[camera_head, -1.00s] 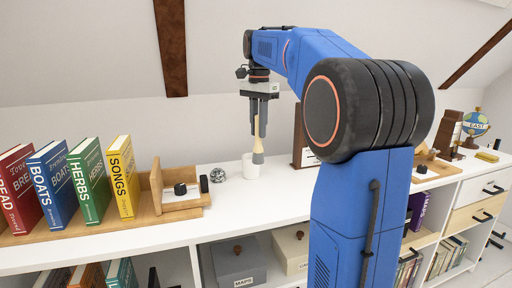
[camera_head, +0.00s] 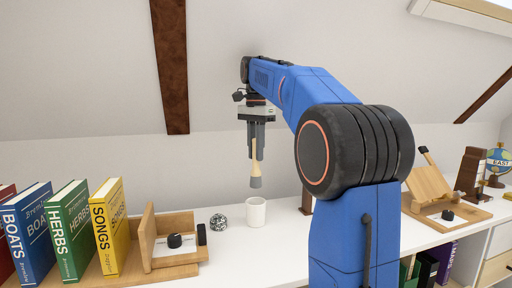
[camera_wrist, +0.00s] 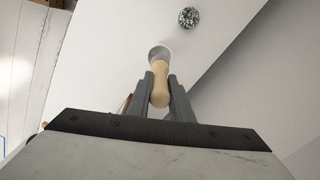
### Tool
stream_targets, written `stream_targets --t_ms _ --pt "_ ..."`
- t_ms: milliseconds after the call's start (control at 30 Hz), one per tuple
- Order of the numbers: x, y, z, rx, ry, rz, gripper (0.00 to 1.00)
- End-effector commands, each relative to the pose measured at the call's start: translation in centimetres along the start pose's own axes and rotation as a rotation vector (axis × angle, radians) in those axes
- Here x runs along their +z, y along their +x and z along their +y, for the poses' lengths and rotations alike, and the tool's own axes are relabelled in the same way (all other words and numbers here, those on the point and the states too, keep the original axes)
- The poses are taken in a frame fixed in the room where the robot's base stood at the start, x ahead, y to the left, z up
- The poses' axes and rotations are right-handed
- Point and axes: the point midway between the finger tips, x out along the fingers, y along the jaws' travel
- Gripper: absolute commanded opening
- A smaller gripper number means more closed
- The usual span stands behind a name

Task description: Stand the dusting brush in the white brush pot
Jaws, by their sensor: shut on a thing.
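The dusting brush (camera_head: 256,180) has a pale wooden handle and a grey lower end. My gripper (camera_head: 257,157) is shut on its handle and holds it roughly upright, grey end down. In the head view the brush's lower end is above the rim of the white brush pot (camera_head: 257,213), with a gap between them. In the wrist view my gripper (camera_wrist: 160,82) has the handle (camera_wrist: 159,93) between its fingers.
A wire-like ball (camera_head: 218,222) lies left of the pot on the white shelf top (camera_head: 235,252). A wooden holder (camera_head: 176,253) and upright books (camera_head: 110,225) stand further left. A wooden stand (camera_head: 430,190) and a globe (camera_head: 499,160) are at right.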

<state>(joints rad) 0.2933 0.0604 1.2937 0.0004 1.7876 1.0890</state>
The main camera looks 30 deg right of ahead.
Motion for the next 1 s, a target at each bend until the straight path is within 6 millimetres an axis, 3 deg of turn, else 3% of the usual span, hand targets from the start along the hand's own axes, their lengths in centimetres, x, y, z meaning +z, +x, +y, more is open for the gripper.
stream_targets --t_ms 1000 --pt "0.0 6.6 0.1 0.001 0.000 -0.001 0.00"
